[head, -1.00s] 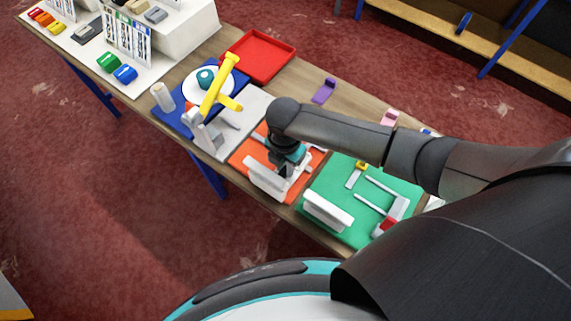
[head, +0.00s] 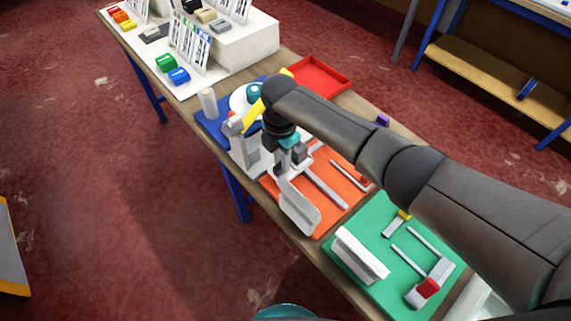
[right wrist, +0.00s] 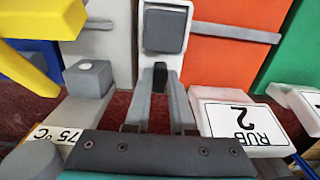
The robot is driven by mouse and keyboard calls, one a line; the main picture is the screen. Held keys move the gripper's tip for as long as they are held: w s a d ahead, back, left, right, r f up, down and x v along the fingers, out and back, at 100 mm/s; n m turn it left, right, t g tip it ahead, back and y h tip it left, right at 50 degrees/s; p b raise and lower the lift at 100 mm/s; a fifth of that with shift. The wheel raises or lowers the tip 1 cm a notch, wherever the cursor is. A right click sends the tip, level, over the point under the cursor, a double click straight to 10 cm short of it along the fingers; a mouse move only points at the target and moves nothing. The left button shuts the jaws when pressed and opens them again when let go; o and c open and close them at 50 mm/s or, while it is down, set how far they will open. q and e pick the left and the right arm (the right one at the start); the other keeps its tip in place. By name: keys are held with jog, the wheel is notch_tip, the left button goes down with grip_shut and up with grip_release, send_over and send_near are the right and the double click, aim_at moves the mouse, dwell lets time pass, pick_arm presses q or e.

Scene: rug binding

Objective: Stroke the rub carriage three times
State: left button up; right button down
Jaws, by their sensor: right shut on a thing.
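The rub carriage is a pale block with a dark grey top (right wrist: 165,30) in the right wrist view. It sits on a grey rail (right wrist: 235,32) at the left edge of the orange base (right wrist: 225,55). My right gripper (right wrist: 160,95) is shut on the carriage's small dark handle (right wrist: 160,76). In the head view, my right gripper (head: 283,168) is at the left end of the orange base (head: 335,205), partly hiding the carriage. A white "RUB 2" sign (right wrist: 240,125) stands in front of the base. My left gripper is not in view.
Left of the carriage are a grey post (head: 244,152) and yellow lever (head: 252,116), close to my gripper. A red tray (head: 318,76) is behind.

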jog(key=shift+w+a, duration=0.1)
jog(key=shift+w, duration=0.05)
jog(key=c, duration=0.8)
grip_release()
jog(key=shift+o, duration=0.2)
notch_tip(320, 180, up, 15)
jog(key=p, duration=0.1)
jog(key=shift+r+p, duration=0.15)
jog(key=shift+p, duration=0.2)
